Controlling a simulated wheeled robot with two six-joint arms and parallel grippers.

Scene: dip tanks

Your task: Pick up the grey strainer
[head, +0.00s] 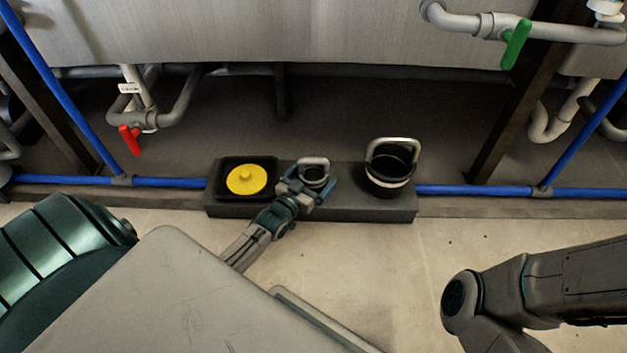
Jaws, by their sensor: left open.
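The grey strainer (314,164), a small round cup with a raised grey loop handle, sits on a dark low block (345,209) in the middle of the head view. My left gripper (305,186) is open right at the strainer, with its fingers spread at the near side and partly hiding the cup. I cannot tell whether the fingers touch it. My right arm shows at the lower right, but its gripper is out of view.
A black tray (223,185) with a yellow lid-like disc (247,179) is left of the strainer. A larger black pot (388,185) with a loop handle stands right. Blue pipes (470,190) run behind. A red valve (130,140) and green valve (515,44) hang above.

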